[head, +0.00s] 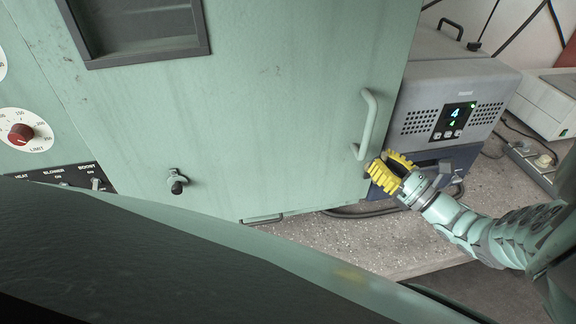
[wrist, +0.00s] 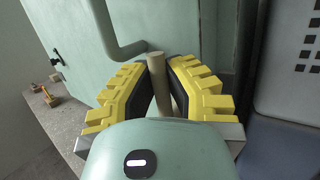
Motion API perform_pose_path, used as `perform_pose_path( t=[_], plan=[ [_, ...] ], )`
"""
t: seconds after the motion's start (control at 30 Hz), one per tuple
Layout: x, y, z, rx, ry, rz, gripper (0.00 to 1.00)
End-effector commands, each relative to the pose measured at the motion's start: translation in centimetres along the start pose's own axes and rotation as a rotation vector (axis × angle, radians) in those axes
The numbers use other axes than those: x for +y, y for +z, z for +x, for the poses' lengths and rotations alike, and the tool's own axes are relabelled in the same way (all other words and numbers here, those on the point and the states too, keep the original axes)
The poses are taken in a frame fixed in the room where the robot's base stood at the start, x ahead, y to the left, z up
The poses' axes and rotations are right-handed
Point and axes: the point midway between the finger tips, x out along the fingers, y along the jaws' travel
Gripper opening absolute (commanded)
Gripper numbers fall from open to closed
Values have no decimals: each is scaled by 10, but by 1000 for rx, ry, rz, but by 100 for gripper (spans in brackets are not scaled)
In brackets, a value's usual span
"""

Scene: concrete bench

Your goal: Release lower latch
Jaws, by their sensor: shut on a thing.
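A green cabinet door (head: 260,95) with a pale bar handle (head: 367,122) near its right edge fills much of the head view; the handle also shows in the wrist view (wrist: 108,30). My gripper (head: 384,172) with yellow ribbed fingers is at the door's lower right edge, just below the handle. In the wrist view my gripper (wrist: 160,68) is shut on a beige rod-like lever (wrist: 157,66), which looks like the lower latch. The lever stands between the two fingers, its end showing past them. Its base is hidden, and in the head view the fingers cover it.
A grey device (head: 450,105) with a lit display stands close to the right of the door. A speckled bench top (head: 350,240) lies below. A dark knob (head: 177,184) sits low on the door. Small yellow-and-brown objects (wrist: 42,96) lie at left in the wrist view.

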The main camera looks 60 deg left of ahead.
Motion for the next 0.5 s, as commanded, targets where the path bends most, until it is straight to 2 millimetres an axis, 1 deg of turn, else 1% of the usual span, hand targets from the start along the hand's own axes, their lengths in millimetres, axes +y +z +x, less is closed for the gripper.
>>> perform_pose_path(
  t=[0.03, 0.07, 0.33, 0.37, 0.5],
  plan=[
    [-1, 0, -1, 1, -4, -1, 0],
    [-1, 0, -1, 1, -4, -1, 15],
    [-1, 0, -1, 1, -2, -1, 43],
    [-1, 0, -1, 1, -2, -1, 44],
    [0, 0, 0, 1, -1, -1, 44]
  ],
)
